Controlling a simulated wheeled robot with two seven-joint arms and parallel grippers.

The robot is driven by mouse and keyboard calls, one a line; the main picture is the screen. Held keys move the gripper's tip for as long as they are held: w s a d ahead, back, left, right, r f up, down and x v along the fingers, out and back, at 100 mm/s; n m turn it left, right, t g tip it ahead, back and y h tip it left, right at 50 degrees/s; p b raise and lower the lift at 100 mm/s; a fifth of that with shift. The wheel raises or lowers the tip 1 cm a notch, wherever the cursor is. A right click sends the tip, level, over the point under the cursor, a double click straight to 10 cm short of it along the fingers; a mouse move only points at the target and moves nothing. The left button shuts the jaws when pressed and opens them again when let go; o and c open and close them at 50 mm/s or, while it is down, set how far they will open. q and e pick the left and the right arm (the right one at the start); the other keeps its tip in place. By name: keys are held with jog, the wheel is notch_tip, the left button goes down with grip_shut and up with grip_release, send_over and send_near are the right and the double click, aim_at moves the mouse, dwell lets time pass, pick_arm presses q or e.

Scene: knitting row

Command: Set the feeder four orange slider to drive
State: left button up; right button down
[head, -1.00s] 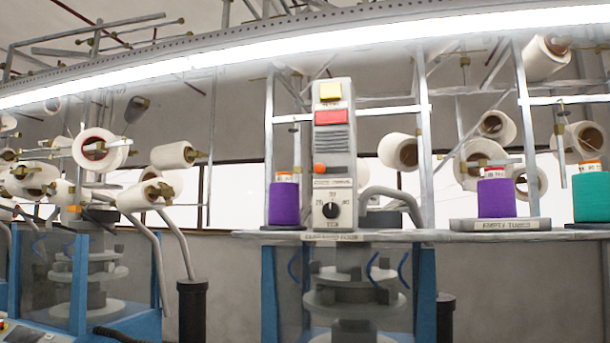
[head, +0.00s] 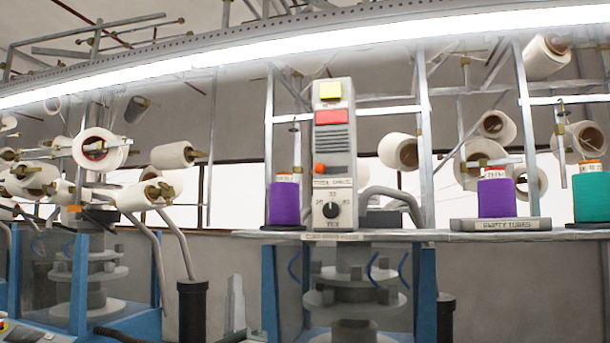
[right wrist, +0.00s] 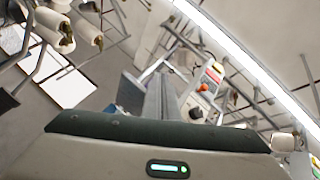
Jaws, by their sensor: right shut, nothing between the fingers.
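The grey control box (head: 333,150) stands upright on the shelf in the head view. Its small orange slider (head: 319,169) sits at the left of the front face, above a label that seems to end in "DRIVE". The slider also shows as an orange spot in the right wrist view (right wrist: 204,87). My right gripper (head: 236,280) is low in the head view, left of and below the box, clear of the slider. It is shut and empty. Its grey fingers (right wrist: 153,92) point toward the box side in the right wrist view. My left gripper is not in view.
Blue posts (head: 270,290) stand below the shelf.

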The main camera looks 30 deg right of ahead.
aim_at(321, 169)
jog(key=s+d+r+m+g+h, duration=0.1)
jog(key=d+r+m+g+h, duration=0.6)
jog(key=m, duration=0.5)
jog(key=d+r+m+g+h, duration=0.3)
jog(key=r+m+g+h, duration=0.2)
jog(key=r+m+g, duration=0.6)
jog(key=r+m+y, duration=0.1)
jog(key=m+y, duration=0.1)
jog(key=a+r+m+t+y, duration=0.1)
jog(key=r+m+y, duration=0.1)
jog(key=m, duration=0.1)
jog(key=a+r+m+y, duration=0.1)
jog(key=m+y, duration=0.1)
jog(key=shift+w+r+t, duration=0.35)
jog(key=shift+r+t, duration=0.05)
jog(key=w+d+r+p, duration=0.2)
jog(key=d+p, duration=0.5)
jog(key=d, duration=0.4)
jog(key=shift+w+r+p, duration=0.35)
jog(key=shift+r, duration=0.1)
